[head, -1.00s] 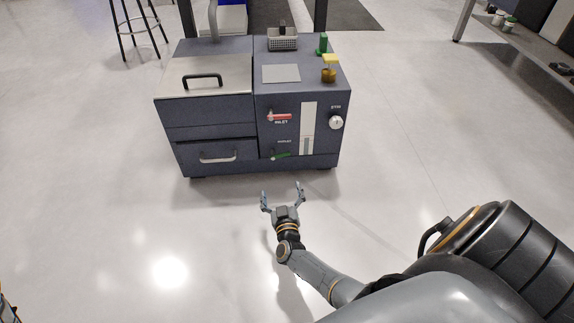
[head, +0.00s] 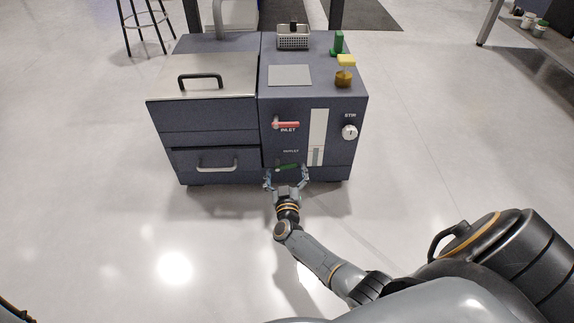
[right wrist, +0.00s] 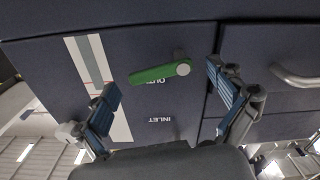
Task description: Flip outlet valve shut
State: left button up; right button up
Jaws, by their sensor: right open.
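The outlet valve has a green lever (head: 288,167) low on the machine's front, under the outlet label. In the head view it lies close to horizontal, tilted slightly. In the right wrist view the green lever (right wrist: 160,72) runs between my spread fingers, with its round pivot near the right finger. My right gripper (head: 286,177) is open and empty just in front of the lever; its fingers (right wrist: 165,105) stand either side of it. I cannot tell whether they touch it. My left gripper is not in view.
The red inlet lever (head: 287,124) sits above the outlet, with a white gauge strip (head: 317,135) and stir knob (head: 349,132) to the right. A drawer handle (head: 217,166) is to the left. The floor in front is clear.

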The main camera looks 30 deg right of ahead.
jog(key=shift+w+d, duration=0.15)
jog(key=shift+w, duration=0.15)
jog(key=c, duration=1.2)
jog(key=shift+o, duration=0.2)
jog(key=shift+f+m, duration=0.3)
jog(key=shift+m, duration=1.1)
jog(key=o, duration=1.2)
jog(key=shift+c, duration=0.2)
